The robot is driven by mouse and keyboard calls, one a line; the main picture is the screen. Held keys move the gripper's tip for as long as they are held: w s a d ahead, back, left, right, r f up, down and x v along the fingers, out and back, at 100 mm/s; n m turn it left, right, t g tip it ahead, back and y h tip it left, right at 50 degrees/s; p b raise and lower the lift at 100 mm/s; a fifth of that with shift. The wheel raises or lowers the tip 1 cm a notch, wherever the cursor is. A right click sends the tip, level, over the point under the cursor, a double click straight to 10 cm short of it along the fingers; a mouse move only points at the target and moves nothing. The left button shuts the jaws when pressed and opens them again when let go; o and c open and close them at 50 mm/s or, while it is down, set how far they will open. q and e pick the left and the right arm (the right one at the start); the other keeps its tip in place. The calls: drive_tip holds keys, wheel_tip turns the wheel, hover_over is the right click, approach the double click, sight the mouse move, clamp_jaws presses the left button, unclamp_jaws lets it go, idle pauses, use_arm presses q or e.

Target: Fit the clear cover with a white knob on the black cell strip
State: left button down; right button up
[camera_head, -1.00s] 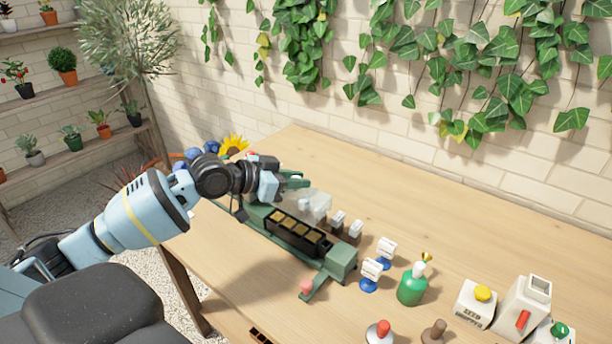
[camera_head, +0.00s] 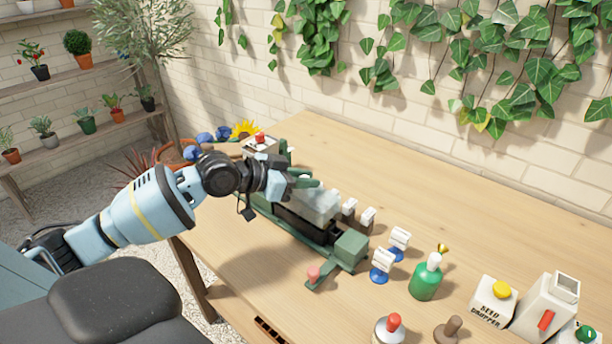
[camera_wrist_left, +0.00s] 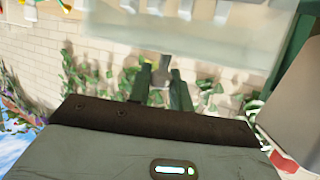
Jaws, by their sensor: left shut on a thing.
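The clear cover (camera_head: 318,203) looks pale and see-through and lies over the black cell strip (camera_head: 296,222) in the head view. It hides the strip's cells; I cannot tell whether it touches the strip. My left gripper (camera_head: 301,181) is at the cover's far left end, shut on it. In the left wrist view the cover (camera_wrist_left: 190,38) spans the top, with the gripper's green fingers (camera_wrist_left: 161,88) below it. The white knob is not clearly visible; a greyish piece shows between the fingers. My right gripper is in neither view.
The strip sits in a green holder (camera_head: 350,246) with a red-knobbed lever (camera_head: 313,273). White and brown blocks (camera_head: 349,210) stand close behind it. Blue-based white pieces (camera_head: 382,264), a green bottle (camera_head: 426,277) and a seed dropper (camera_head: 491,301) stand to the right. The table's back right is clear.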

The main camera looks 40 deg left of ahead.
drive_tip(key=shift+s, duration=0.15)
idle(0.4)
use_arm(q)
drive_tip(key=shift+p, duration=0.4)
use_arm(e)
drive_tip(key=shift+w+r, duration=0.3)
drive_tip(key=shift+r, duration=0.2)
use_arm(q)
drive_tip(key=shift+f+b, duration=0.35)
drive_tip(key=shift+f, duration=0.85)
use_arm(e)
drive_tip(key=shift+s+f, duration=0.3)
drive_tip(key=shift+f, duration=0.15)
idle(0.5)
use_arm(q)
drive_tip(key=shift+f, duration=0.1)
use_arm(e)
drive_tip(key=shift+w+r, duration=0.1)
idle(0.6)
use_arm(q)
drive_tip(key=c, duration=0.8)
unclamp_jaws()
drive_tip(key=shift+r+p, duration=2.15)
drive_tip(key=shift+r, duration=1.4)
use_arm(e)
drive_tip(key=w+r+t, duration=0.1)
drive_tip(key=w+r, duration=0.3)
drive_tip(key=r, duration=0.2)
